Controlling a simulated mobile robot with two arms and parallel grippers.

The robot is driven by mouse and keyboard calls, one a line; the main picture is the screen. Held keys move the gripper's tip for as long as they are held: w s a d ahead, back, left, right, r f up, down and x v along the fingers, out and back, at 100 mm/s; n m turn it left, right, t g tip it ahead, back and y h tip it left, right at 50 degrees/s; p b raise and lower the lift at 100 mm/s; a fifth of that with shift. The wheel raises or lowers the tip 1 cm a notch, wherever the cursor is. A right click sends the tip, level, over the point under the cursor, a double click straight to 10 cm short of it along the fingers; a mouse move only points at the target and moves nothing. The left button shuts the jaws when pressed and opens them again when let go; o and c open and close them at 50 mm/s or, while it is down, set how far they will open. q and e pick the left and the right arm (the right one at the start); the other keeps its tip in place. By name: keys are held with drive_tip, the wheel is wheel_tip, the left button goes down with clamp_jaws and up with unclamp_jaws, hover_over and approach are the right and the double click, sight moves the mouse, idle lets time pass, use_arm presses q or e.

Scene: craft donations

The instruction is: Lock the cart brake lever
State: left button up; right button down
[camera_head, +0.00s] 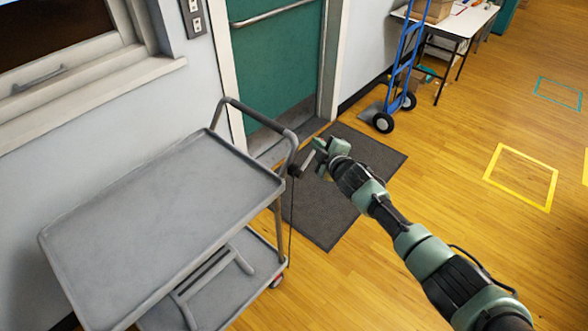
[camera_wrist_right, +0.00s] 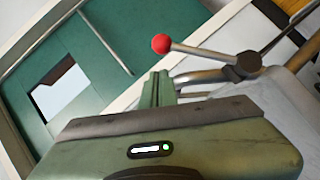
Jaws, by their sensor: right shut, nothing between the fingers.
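The grey cart (camera_head: 160,190) stands at the left against the wall. Its brake lever (camera_head: 308,160) sits at a dark pivot (camera_head: 294,170) on the handle post at the cart's right end. In the right wrist view the lever is a metal rod (camera_wrist_right: 200,53) with a red ball knob (camera_wrist_right: 161,44), running left from the dark pivot (camera_wrist_right: 246,65). My right gripper (camera_head: 321,146) is shut and empty beside the lever. Its fingers (camera_wrist_right: 158,86) appear just below the knob in the wrist view; I cannot tell whether they touch it. The knob is hidden in the head view. My left gripper is not in view.
A green door (camera_head: 280,65) is behind the cart's handle (camera_head: 255,115). A dark mat (camera_head: 330,215) lies under my right gripper. A blue hand truck (camera_head: 400,75) and a white table (camera_head: 465,22) stand at the back. The wooden floor to the right is clear, with taped outlines.

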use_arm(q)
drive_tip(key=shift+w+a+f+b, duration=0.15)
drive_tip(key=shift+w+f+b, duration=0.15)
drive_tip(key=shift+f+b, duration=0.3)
use_arm(e)
drive_tip(key=shift+w+d+f, duration=0.5)
drive_tip(key=shift+w+f, duration=0.05)
drive_tip(key=shift+w, duration=0.15)
use_arm(q)
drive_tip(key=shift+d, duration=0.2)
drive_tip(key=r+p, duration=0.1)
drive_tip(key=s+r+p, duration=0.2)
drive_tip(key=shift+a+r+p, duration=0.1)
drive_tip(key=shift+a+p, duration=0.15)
drive_tip(key=shift+p, duration=0.05)
use_arm(e)
drive_tip(key=s+d+r, duration=0.4)
drive_tip(key=s+r, duration=0.4)
drive_tip(key=s, duration=0.1)
drive_tip(key=shift+s+d, duration=0.15)
drive_tip(key=shift+d, duration=0.1)
drive_tip(key=shift+r, duration=0.1)
